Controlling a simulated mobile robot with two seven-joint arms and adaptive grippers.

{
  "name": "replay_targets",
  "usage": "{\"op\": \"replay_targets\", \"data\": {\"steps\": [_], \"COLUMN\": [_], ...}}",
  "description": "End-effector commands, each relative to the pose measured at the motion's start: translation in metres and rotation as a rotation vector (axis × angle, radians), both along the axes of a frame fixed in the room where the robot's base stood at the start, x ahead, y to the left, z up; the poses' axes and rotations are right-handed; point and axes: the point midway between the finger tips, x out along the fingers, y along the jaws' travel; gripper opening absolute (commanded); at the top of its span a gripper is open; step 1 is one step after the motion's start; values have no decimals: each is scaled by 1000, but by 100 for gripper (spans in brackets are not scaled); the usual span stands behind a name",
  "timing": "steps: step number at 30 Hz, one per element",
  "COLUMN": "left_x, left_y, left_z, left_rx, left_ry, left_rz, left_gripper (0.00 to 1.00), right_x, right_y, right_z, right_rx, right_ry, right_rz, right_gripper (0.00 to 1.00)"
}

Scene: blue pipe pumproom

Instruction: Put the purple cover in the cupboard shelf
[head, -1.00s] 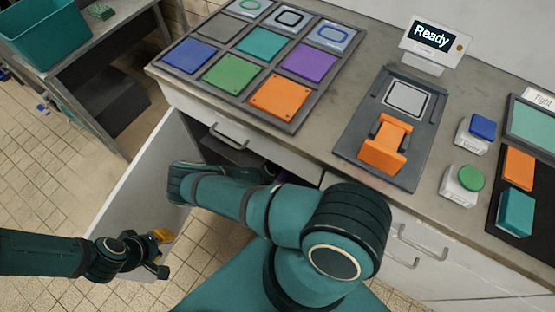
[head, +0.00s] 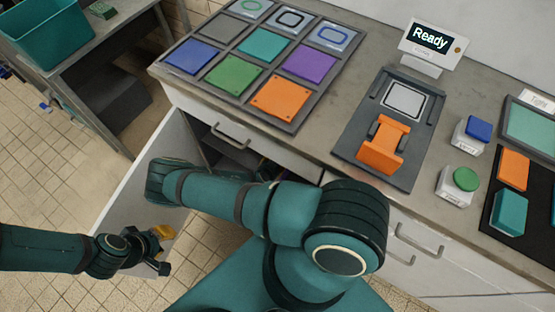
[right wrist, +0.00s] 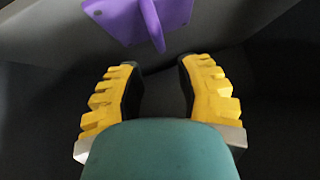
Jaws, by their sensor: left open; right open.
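A purple cover (right wrist: 135,18), a flat plate with an upright fin, shows at the top of the right wrist view, partly cut off. It lies beyond my right gripper (right wrist: 157,64), whose yellow fingers are open, apart from the cover and empty between the tips. In the head view my right arm reaches into the dark cupboard (head: 212,150) under the counter, and that gripper is hidden. The cupboard door (head: 130,190) stands open. My left gripper (head: 162,250) is open near the door's lower part, apparently empty. Whether the cover rests on a shelf I cannot tell.
The grey counter (head: 325,130) carries a rack of coloured square tiles, including a purple tile (head: 311,63). An orange clamp device (head: 382,145), a "Ready" display (head: 433,38) and blue and green buttons stand to the right. A teal bin (head: 50,35) is on a side table. Tiled floor lies at left.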

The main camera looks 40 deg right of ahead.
Motion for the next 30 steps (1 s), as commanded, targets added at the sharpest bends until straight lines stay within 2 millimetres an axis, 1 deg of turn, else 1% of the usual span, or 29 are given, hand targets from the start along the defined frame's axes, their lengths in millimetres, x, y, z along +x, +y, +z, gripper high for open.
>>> {"op": "replay_targets", "data": {"steps": [1, 7, 11, 16, 20, 23, 26, 27, 29, 30], "left_x": [-1, -2, -2, -2, -2, -2, -2, -2, -2, -2], "left_y": [0, 0, 0, 0, 0, 0, 0, 0, 0, 0], "left_z": [4, 9, 10, 10, 10, 10, 10, 10, 10, 10], "left_rx": [0, -1, -1, -1, -1, -1, -1, -1, -1, -1], "left_ry": [1, 5, 5, 6, 6, 6, 6, 6, 5, 5], "left_rz": [0, -1, -1, -1, -1, -1, -1, -1, -1, -1], "left_gripper": [34, 34, 34, 34, 34, 34, 34, 34, 34, 34], "right_x": [-2, -12, -15, -18, -33, -53, -70, -74, -78, -79], "right_y": [7, 25, 30, 32, 43, 64, 96, 110, 130, 144], "right_z": [9, 27, 31, 31, 31, 33, 42, 48, 60, 69], "right_rx": [0, 0, 0, 5, 51, 138, 260, 311, 386, 435], "right_ry": [-1, -1, 0, 12, 107, 248, 391, 437, 494, 524], "right_rz": [0, 0, 0, -1, 6, 47, 139, 189, 276, 342], "right_gripper": [34, 34, 34, 34, 34, 34, 34, 34, 34, 34]}}
